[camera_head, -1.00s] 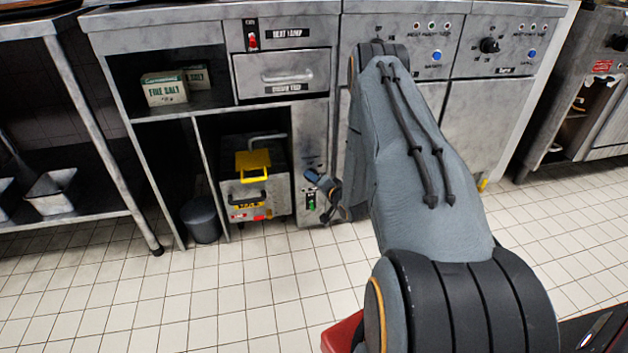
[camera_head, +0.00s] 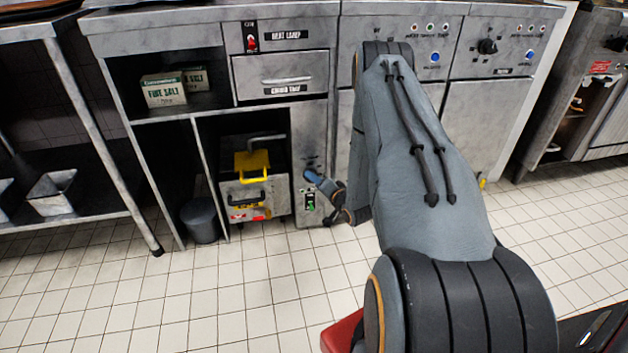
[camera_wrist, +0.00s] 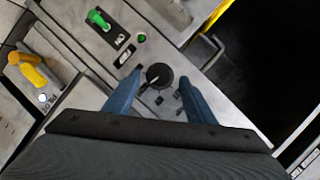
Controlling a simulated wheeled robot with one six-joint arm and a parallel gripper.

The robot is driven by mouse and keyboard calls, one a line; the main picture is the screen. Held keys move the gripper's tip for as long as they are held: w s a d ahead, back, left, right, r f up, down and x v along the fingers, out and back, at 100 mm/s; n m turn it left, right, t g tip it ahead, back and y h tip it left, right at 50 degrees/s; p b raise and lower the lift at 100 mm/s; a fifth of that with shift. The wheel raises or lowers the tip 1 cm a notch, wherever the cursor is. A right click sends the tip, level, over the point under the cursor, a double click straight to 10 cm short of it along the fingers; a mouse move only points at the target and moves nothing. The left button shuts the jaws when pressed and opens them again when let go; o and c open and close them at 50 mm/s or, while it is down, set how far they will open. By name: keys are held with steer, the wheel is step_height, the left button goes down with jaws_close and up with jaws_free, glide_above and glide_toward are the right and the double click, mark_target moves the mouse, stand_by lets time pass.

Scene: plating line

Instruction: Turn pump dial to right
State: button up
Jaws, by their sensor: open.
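The pump dial (camera_wrist: 158,76) is a round black knob with a pale pointer mark on a grey metal panel. In the wrist view its mark points to the lower left. My gripper (camera_wrist: 159,82) is open, with one blue finger on each side of the dial. Small gaps show between fingers and dial, and I cannot tell whether either touches it. In the head view my gripper (camera_head: 318,180) is at the narrow panel beside the open bay, and the dial cannot be made out there.
A green switch (camera_wrist: 98,18) sits on the same panel, close to the dial. The tiled floor in front is clear.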

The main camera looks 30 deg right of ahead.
steer(key=p+v, duration=0.1)
steer(key=v, duration=0.4)
steer(key=shift+s, duration=0.1)
stand_by(0.3)
